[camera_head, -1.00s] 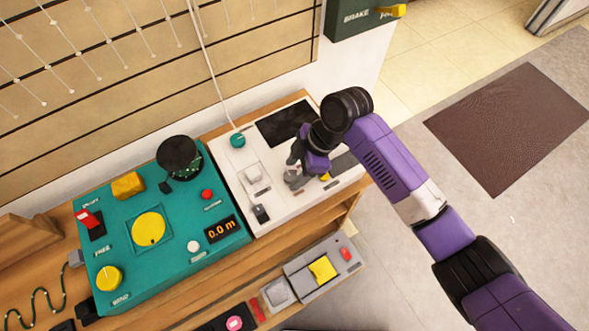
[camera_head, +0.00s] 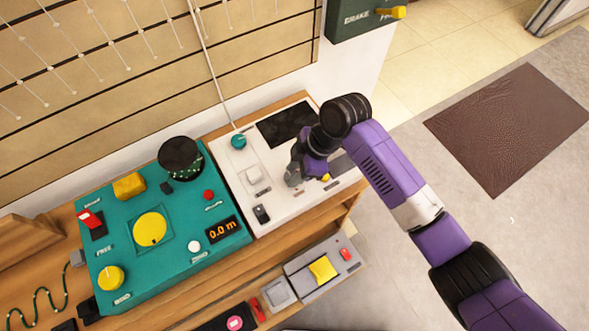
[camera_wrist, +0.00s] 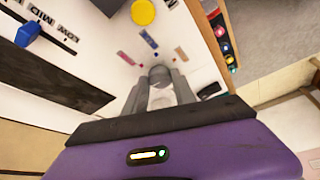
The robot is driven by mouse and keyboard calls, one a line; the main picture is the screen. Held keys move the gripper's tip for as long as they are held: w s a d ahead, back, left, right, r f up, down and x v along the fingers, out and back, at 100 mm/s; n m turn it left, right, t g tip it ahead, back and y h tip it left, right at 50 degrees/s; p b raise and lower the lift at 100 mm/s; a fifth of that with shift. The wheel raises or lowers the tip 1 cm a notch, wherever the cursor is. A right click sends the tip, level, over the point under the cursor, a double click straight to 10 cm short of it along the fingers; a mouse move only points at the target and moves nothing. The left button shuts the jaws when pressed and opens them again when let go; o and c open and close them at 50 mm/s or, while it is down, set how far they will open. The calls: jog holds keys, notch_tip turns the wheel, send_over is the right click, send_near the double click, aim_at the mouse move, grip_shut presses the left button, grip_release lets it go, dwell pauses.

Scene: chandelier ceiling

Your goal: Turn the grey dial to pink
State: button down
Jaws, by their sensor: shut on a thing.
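The grey dial (camera_wrist: 160,76) shows between the fingertips in the wrist view, on the white panel (camera_wrist: 98,22). My gripper (camera_wrist: 160,84) points down at the panel with its two grey fingers closed on the dial's sides. In the head view my gripper (camera_head: 293,179) stands on the panel's right half and hides most of the dial. Near the dial in the wrist view are a pink mark (camera_wrist: 125,58), a blue mark (camera_wrist: 149,39) and a reddish mark (camera_wrist: 181,52). I cannot tell which mark the dial points to.
A yellow button (camera_wrist: 143,12) and a blue switch (camera_wrist: 28,33) sit near the dial. Left of the white panel is a teal console (camera_head: 178,262) with knobs and buttons. A lower shelf holds a grey box (camera_head: 297,266).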

jog(key=m+p, duration=0.2)
jog(key=t+p, duration=0.1)
jog(key=shift+s+a+r+m, duration=0.1)
jog(key=shift+s+r+m, duration=0.2)
jog(key=shift+m, duration=0.1)
jog(key=m+t+p, duration=0.1)
jog(key=m+p, duration=0.2)
jog(key=shift+s+m+p, duration=0.15)
jog(key=shift+m+p, duration=0.15)
jog(key=shift+p, duration=0.1)
jog(key=m+t+h+p, duration=0.1)
jog(key=m+p, duration=0.2)
jog(key=shift+s+a+f+m, duration=0.1)
jog(key=shift+m, duration=0.2)
jog(key=m+t+h+p, duration=0.1)
jog(key=m, duration=0.2)
jog(key=shift+a+m+p, duration=0.1)
jog(key=shift+m+p, duration=0.2)
jog(key=m, duration=0.1)
jog(key=m+h, duration=0.1)
jog(key=m, duration=0.1)
jog(key=m+t+h, duration=0.1)
jog(key=m, duration=0.1)
jog(key=shift+a+f, duration=0.2)
jog(key=shift+a, duration=0.05)
jog(key=shift+a+m+h+b, duration=0.15)
jog(key=shift+m+h+b, duration=0.55)
jog(key=shift+m, duration=1.7)
